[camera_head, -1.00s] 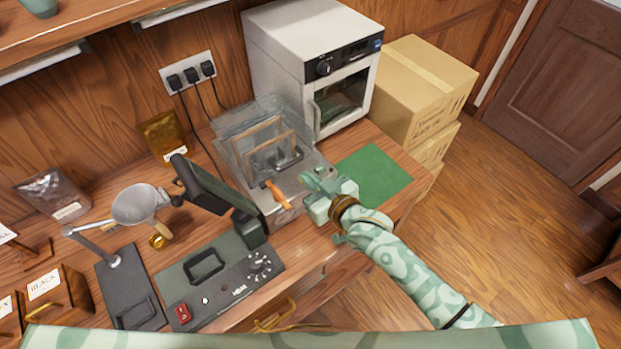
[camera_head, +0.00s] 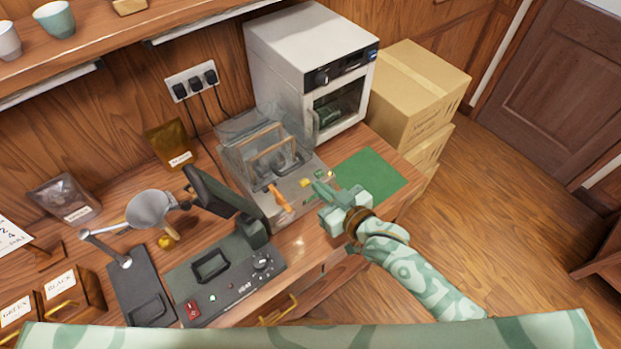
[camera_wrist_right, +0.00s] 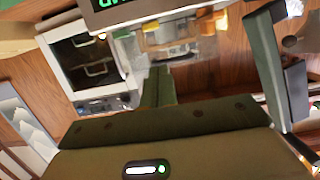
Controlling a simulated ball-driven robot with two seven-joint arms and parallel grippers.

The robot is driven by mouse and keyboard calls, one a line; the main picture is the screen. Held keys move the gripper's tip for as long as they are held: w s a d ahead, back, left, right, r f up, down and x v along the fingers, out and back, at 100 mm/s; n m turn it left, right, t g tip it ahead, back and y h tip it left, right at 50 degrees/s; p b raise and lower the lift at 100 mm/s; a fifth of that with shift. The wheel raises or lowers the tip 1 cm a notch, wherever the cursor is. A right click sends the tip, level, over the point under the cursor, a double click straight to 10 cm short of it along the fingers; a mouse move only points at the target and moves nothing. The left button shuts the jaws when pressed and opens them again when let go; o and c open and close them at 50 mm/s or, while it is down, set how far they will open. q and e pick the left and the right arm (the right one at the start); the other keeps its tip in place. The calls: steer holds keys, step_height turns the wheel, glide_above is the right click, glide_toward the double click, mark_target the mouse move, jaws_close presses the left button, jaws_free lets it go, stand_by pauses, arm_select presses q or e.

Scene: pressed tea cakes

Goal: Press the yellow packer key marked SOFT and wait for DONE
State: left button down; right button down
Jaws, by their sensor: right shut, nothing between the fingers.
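The packer (camera_head: 292,197) is a steel-based machine with a clear cover and an orange handle (camera_head: 279,197). Small yellow spots (camera_head: 306,183) show on its right end, beside my gripper; the word SOFT cannot be read. My right gripper (camera_head: 320,186) is shut and empty, just in front of that end; I cannot tell whether it touches a key. The right wrist view shows a dark panel (camera_wrist_right: 112,12) with cut-off green lettering at the top edge; I cannot read a whole word. My left gripper is not in view.
A green mat (camera_head: 370,173) lies bare right of the packer. A white oven (camera_head: 300,50) stands behind, with cartons (camera_head: 418,90) to its right.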

steer(key=v, duration=0.5)
steer(key=shift+r, duration=0.1)
steer(key=shift+w, duration=0.1)
stand_by(0.6)
